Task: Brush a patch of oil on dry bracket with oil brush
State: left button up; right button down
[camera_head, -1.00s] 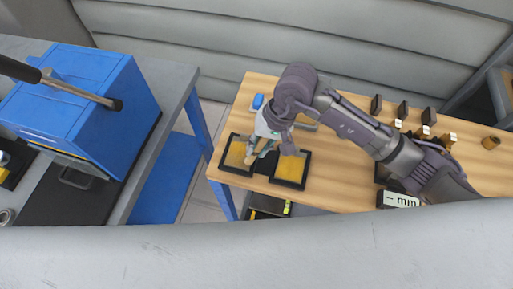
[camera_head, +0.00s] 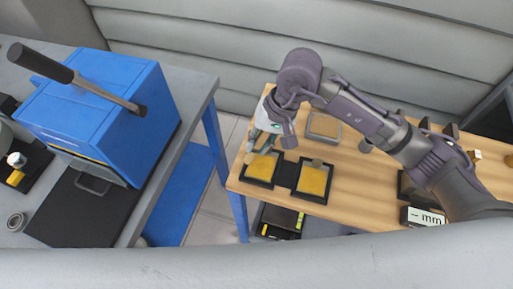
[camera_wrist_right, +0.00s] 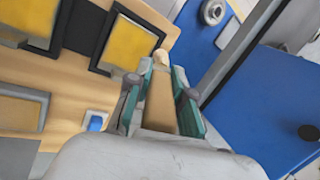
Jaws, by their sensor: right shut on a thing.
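My right gripper (camera_head: 262,143) is shut on a slim tan wooden piece, which appears to be the oil brush (camera_wrist_right: 160,103). It runs between the green-lined fingers in the right wrist view and ends in a pale tip. In the head view the gripper is at the far left edge of the left black-framed yellow pad (camera_head: 260,168). The wrist view shows the pale tip near this pad's frame; whether they touch I cannot tell. A second yellow pad (camera_head: 314,180) lies to its right. I cannot identify the dry bracket with certainty. My left gripper is out of view.
The wooden table (camera_head: 350,190) also holds a grey-framed tray (camera_head: 324,126) and a "mm" display (camera_head: 424,217). A small blue item (camera_wrist_right: 95,121) shows in the wrist view. A blue cabinet (camera_head: 105,115) with a black-gripped lever (camera_head: 85,82) stands on the grey bench at left.

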aim_at(258, 136)
jog(key=shift+a+v, duration=0.2)
jog(key=shift+v, duration=0.7)
jog(key=shift+a+r+p, duration=0.15)
jog(key=shift+r+p, duration=0.15)
jog(key=shift+r, duration=1)
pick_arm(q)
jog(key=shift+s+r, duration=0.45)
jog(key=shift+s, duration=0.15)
